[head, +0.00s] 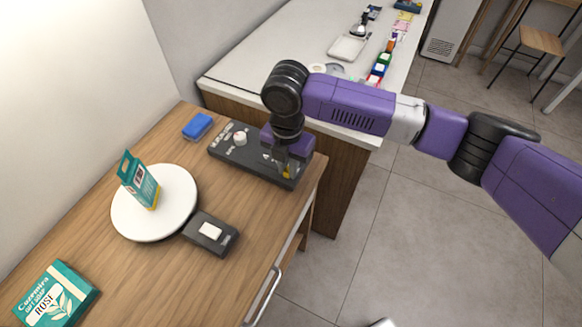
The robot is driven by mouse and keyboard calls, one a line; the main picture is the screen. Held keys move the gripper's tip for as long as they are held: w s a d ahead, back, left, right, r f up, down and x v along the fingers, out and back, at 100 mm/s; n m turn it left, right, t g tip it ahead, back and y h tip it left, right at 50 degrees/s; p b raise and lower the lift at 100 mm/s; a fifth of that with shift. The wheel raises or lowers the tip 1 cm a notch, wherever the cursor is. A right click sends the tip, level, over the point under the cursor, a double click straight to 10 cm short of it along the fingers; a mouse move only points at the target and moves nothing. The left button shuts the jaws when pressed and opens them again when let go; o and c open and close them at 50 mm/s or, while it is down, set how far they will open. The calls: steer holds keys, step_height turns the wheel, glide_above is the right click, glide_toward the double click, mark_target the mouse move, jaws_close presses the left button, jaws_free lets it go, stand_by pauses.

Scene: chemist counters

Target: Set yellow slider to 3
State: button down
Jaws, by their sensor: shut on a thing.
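A dark control panel (245,163) lies on the wooden counter, with small white markings too small to read. My gripper (286,172) points down over the panel's right part and is shut on the yellow slider (286,168). Only a small yellow patch of the slider shows between and behind the fingers. The slider's track and its numbers are mostly hidden by my gripper, so I cannot tell its setting. A white round knob (240,138) stands on the panel's left part.
A blue block (197,126) lies left of the panel. A white turntable (124,222) bears a teal box (138,181). A dark device with a white button (210,231) lies in front of the panel. A white counter (290,50) stands behind.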

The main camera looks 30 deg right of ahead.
mark_target(270, 168)
steer(key=w+a, duration=0.1)
steer(key=w, duration=0.1)
steer(key=w+a, duration=0.2)
steer(key=shift+w+b, duration=0.1)
steer(key=shift+b, duration=0.3)
steer(key=c, duration=1.4)
jaws_free()
steer(key=shift+o, duration=0.2)
steer(key=shift+r, duration=0.15)
step_height(270, 168, up, 8)
steer(key=b, duration=0.1)
steer(key=shift+f, duration=0.2)
